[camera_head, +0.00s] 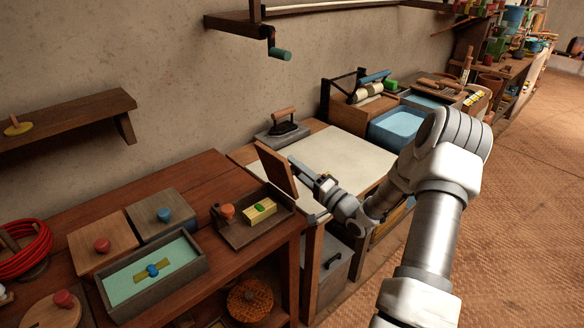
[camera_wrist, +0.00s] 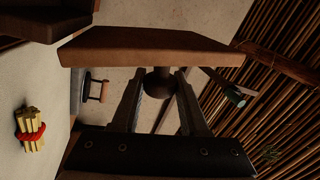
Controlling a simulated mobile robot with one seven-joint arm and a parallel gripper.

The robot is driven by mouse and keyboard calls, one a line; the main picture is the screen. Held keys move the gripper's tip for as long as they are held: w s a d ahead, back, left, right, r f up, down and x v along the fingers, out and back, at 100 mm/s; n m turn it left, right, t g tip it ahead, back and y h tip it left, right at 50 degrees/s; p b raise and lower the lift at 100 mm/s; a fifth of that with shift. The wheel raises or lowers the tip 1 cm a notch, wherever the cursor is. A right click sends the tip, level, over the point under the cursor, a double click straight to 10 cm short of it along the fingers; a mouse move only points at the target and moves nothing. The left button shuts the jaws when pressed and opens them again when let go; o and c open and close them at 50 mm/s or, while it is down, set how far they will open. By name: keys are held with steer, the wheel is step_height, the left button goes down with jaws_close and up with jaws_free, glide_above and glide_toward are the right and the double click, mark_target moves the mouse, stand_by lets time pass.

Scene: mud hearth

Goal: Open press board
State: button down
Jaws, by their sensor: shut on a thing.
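The press board (camera_head: 276,170) is a brown wooden panel standing steeply raised at the right end of a dark wooden tray (camera_head: 243,240). In the tray lies a yellow block with a green top (camera_head: 260,211). In the wrist view the board (camera_wrist: 150,47) spans the upper part, with a dark round knob (camera_wrist: 158,85) on its face. My gripper (camera_head: 298,168) reaches the board from the right. In the wrist view my gripper (camera_wrist: 160,82) has its fingers on both sides of the knob, shut on it. The board's lower edge joint is hard to make out.
A yellow bundle with a red band (camera_wrist: 30,130) shows in the wrist view. A green-lined box (camera_head: 155,272) and knobbed lids (camera_head: 163,218) stand left. A shelf bar with a green handle (camera_head: 280,54) hangs above.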

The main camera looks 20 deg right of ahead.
steer(key=shift+d+f+m, duration=0.1)
steer(key=shift+d+m, duration=0.15)
steer(key=shift+m, duration=0.15)
steer(key=shift+c, duration=2.1)
jaws_free()
steer(key=v, duration=1.7)
steer(key=shift+s, duration=0.2)
